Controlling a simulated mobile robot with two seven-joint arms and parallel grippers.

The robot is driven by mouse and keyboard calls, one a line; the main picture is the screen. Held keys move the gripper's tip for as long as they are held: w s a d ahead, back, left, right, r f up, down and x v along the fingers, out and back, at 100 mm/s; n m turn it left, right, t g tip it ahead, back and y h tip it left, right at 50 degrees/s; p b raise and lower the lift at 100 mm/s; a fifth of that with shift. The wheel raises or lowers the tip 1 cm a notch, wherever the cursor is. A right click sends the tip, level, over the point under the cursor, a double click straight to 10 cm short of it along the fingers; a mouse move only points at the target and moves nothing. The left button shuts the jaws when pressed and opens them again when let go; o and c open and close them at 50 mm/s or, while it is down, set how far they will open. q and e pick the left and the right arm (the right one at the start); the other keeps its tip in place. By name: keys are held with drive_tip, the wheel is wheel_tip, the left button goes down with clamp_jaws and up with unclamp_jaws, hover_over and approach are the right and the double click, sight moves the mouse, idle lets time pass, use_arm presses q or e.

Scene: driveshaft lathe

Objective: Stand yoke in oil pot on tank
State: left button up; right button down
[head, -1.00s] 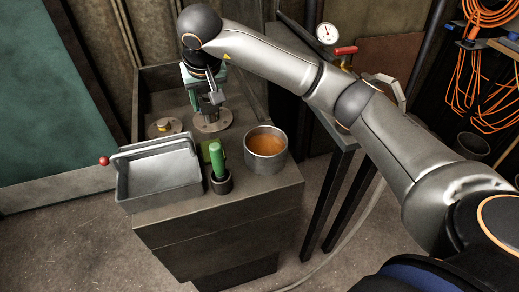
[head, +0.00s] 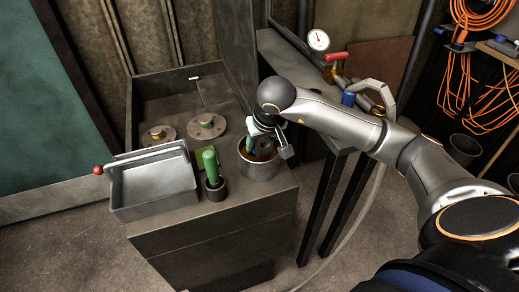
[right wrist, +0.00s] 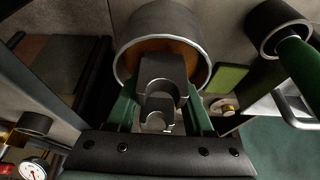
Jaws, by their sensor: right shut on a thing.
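The oil pot (head: 259,171) is a round metal pot of brown oil on the tank (head: 215,218), at its right front corner. My right gripper (head: 262,148) is at the pot's mouth, pointing down. It is shut on the grey metal yoke (right wrist: 161,80). In the right wrist view, the yoke sits between the green fingers (right wrist: 160,112) and overlaps the mouth of the pot (right wrist: 188,30). The head view hides most of the yoke behind the gripper. I cannot tell whether it touches the pot's bottom. My left gripper is not in view.
A green-handled tool (head: 211,163) stands in a small dark cup (head: 215,191) left of the pot. A grey tray (head: 153,190) with a raised handle is further left. Two round flanges (head: 206,127) lie behind. A dark bench (head: 300,85) with a gauge (head: 318,40) is to the right.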

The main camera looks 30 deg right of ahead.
drive_tip(key=shift+f, duration=1.15)
drive_tip(key=shift+c, duration=1.4)
unclamp_jaws()
drive_tip(key=shift+f, duration=0.15)
drive_tip(key=v, duration=1.2)
drive_tip(key=shift+p, duration=0.45)
